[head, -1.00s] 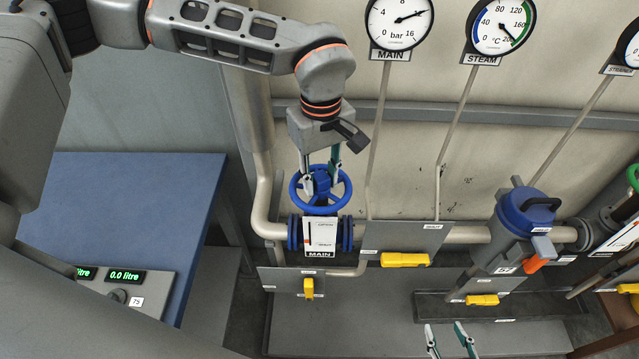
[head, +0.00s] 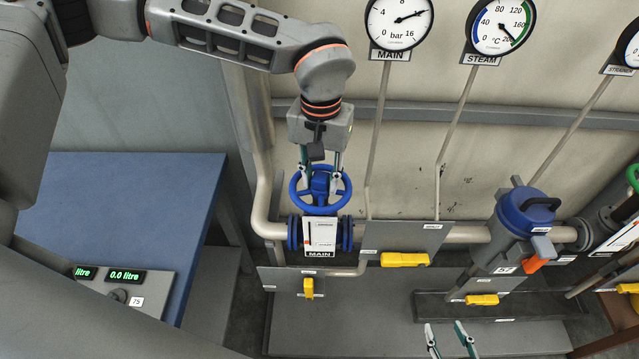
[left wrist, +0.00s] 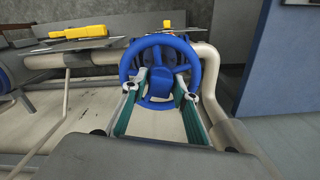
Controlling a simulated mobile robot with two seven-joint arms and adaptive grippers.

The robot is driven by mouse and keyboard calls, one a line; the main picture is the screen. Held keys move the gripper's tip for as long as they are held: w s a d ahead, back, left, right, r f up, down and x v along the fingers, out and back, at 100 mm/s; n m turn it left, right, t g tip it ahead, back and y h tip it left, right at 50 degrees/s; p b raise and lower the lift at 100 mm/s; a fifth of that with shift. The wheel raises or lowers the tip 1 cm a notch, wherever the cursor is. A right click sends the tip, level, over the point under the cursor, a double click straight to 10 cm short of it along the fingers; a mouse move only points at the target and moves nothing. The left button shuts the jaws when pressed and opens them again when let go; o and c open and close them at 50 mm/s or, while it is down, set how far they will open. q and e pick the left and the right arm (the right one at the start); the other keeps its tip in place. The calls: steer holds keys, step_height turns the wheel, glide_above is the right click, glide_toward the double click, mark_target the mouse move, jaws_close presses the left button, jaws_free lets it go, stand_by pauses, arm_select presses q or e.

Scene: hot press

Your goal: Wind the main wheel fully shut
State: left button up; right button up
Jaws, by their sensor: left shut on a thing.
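The blue main wheel (head: 293,196) stands on the pipe above a white plate (head: 320,233) and a MAIN label (head: 319,254). My left gripper (head: 320,184) reaches down onto the wheel from above. In the left wrist view its two fingers (left wrist: 161,90) are at the wheel's middle, one on each side of the hub, inside the blue rim (left wrist: 124,66). It is shut on the wheel; the exact contact is partly hidden. The plate has a dark upright slot with a small reddish mark. My right gripper (head: 448,330) shows only its parted, empty fingertips at the bottom edge.
The MAIN gauge (head: 398,18) and STEAM gauge (head: 502,26) are on the wall behind. Yellow handles (head: 405,260) (head: 309,288) sit right of and below the wheel. A blue-topped strainer body (head: 520,212) stands to the right, and a blue table (head: 130,215) to the left.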

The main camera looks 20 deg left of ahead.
arm_select(q)
steer(key=shift+w+r, duration=0.1)
steer(key=m, duration=0.4)
steer(key=shift+m, duration=0.4)
steer(key=m, duration=0.4)
steer(key=o, duration=0.9)
steer(key=shift+o, duration=0.2)
